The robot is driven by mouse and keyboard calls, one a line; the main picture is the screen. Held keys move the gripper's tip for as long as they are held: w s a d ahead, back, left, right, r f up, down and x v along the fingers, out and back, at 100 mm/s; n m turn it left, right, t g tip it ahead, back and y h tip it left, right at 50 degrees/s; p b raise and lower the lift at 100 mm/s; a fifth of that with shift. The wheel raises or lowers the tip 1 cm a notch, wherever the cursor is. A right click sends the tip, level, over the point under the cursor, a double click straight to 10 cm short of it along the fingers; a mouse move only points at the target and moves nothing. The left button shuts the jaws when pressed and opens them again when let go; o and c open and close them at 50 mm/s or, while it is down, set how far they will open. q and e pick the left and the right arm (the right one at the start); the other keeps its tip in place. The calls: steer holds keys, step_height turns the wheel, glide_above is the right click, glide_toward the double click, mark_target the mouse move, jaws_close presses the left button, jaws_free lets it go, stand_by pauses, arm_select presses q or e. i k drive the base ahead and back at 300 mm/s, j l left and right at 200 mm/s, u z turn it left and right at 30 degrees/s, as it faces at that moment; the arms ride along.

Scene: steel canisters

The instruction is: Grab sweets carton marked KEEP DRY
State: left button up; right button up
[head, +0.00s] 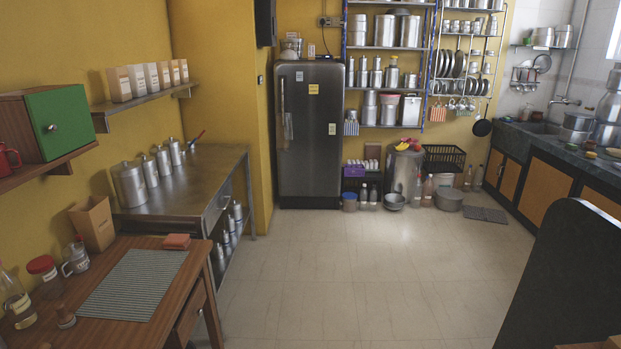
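A brown open-topped carton (93,223) stands upright at the back left of the wooden table, near the steel counter. It has small print on its front that I cannot read. A row of several small cartons (142,79) in white and tan stands on the wall shelf above the steel counter. Their labels are too small to read, so I cannot tell which carton is marked KEEP DRY. Neither of my grippers is in view.
The wooden table (168,325) holds a striped mat (133,284), a red-brown block (176,241), jars and a bottle (17,300). Steel canisters (129,184) line the counter (195,190). Tiled floor (340,270) is open ahead. A dark panel (570,275) blocks the lower right.

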mark_target(310, 45)
steer(key=i, duration=5.3)
